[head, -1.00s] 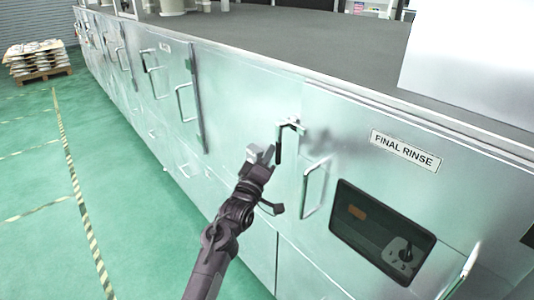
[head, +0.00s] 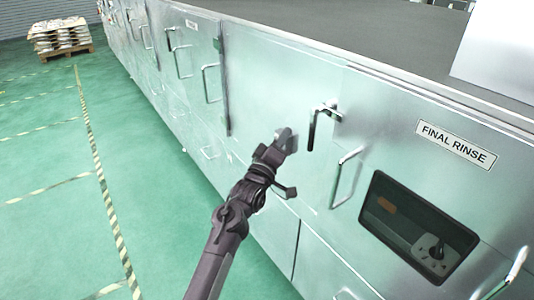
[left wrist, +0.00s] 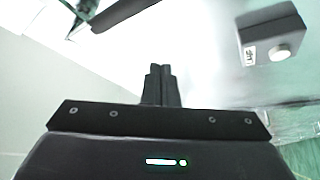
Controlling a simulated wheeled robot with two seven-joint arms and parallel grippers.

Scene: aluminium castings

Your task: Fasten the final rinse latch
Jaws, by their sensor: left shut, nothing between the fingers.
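The final rinse latch (head: 313,128) is on the steel front, left of the door labelled FINAL RINSE (head: 456,144). Its dark lever hangs down from a metal pivot at the top. My left gripper (head: 279,147) is left of the lever and apart from it in the head view. In the left wrist view, its two fingers (left wrist: 159,84) are together with nothing between them. A dark bar, which looks like the latch lever, crosses the top of that view, clear of the fingertips. My right gripper is not in view.
A bar handle (head: 346,178) and dark window (head: 418,228) are on the door. More handled doors (head: 180,55) run left. The green floor is open; a loaded pallet (head: 60,39) stands far off.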

